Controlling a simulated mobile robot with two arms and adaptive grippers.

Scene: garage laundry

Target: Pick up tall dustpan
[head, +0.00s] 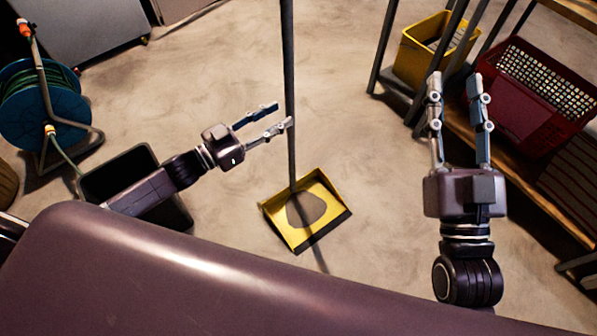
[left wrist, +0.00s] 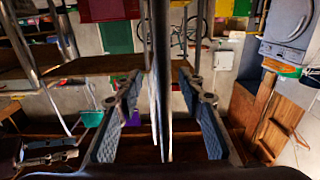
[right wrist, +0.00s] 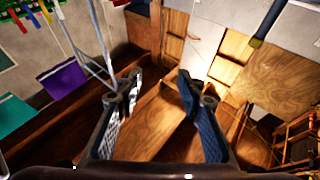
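The tall dustpan has a yellow pan (head: 322,181) on the concrete floor and a long grey handle (head: 288,60) standing up from it. My left gripper (head: 283,114) is open, with its fingertips at the handle, well above the pan. In the left wrist view the handle (left wrist: 160,60) runs upright between the two spread fingers; I cannot tell whether either finger touches it. My right gripper (head: 455,88) is open and empty, to the right of the dustpan. It shows open in the right wrist view (right wrist: 157,80) too.
A black bin (head: 120,172) stands below my left arm, and a blue hose reel (head: 42,105) is at the left. A shelf at the right holds a red basket (head: 538,95); a yellow bucket (head: 425,50) stands beside it. The floor around the pan is clear.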

